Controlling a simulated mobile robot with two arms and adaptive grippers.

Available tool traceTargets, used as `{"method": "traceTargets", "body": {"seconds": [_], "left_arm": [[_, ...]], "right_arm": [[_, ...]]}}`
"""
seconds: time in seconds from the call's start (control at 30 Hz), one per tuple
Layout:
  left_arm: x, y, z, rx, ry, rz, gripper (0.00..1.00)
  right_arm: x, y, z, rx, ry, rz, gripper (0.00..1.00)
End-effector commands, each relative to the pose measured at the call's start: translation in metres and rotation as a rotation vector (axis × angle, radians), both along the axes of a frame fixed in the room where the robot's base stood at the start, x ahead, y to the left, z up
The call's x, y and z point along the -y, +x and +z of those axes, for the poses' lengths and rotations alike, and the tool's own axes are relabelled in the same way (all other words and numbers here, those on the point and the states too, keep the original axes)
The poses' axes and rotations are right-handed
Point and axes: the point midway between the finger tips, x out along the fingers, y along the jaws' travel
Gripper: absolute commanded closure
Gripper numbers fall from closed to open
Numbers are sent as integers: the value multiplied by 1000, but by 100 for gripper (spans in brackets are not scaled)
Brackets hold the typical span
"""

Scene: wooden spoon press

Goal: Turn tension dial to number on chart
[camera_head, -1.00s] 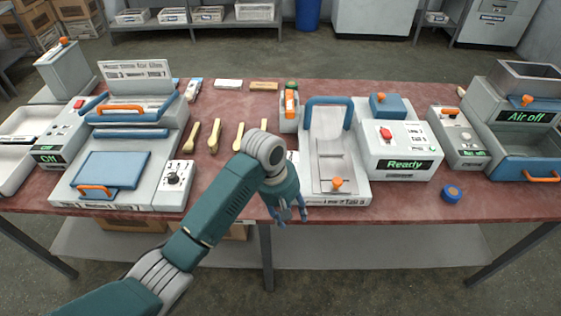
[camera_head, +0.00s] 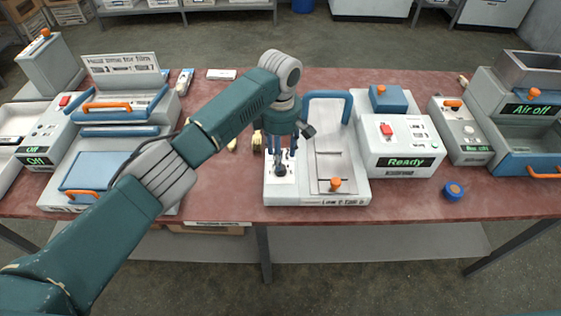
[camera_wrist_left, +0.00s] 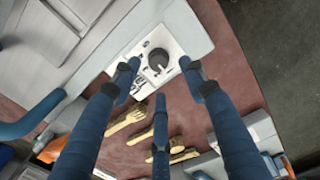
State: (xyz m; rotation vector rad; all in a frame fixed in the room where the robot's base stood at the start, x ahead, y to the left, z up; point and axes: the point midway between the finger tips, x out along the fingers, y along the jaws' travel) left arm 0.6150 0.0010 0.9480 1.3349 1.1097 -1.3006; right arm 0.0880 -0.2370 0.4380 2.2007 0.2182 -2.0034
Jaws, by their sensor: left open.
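My left gripper (camera_head: 281,154) points down over the left part of the middle press (camera_head: 318,201). Its fingers are open and empty. A dark round dial (camera_head: 280,170) on a white panel lies just below the fingertips. In the left wrist view the dial (camera_wrist_left: 157,59) sits between and beyond the open fingertips (camera_wrist_left: 158,74), and I cannot tell whether they touch it. Marks around the dial are too small to read. A printed chart board (camera_head: 122,64) stands at the back of the left machine, its text mostly unreadable. My right gripper is out of view.
Wooden spoons (camera_wrist_left: 127,121) lie beside the press. The press's blue handle (camera_head: 348,108) rises right of my gripper. A white box reading "Ready" (camera_head: 404,150) stands further right. A blue round piece (camera_head: 453,191) lies near the front edge, with bare table around it.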

Motion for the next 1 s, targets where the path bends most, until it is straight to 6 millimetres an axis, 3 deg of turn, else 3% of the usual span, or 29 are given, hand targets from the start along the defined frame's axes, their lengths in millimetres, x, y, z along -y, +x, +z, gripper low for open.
{"method": "traceTargets", "body": {"seconds": [0.1,0.3,0.7,0.9,1.0], "left_arm": [[0,0,-22,-3,2,1,57],[1,1,-48,-2,0,-2,57],[0,2,-56,1,-1,-2,57],[0,2,-56,1,-1,-2,97],[0,2,-56,1,-1,-2,100]], "right_arm": [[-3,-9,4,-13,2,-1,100],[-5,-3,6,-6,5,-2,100],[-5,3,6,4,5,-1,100],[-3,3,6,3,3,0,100],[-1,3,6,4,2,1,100]]}}
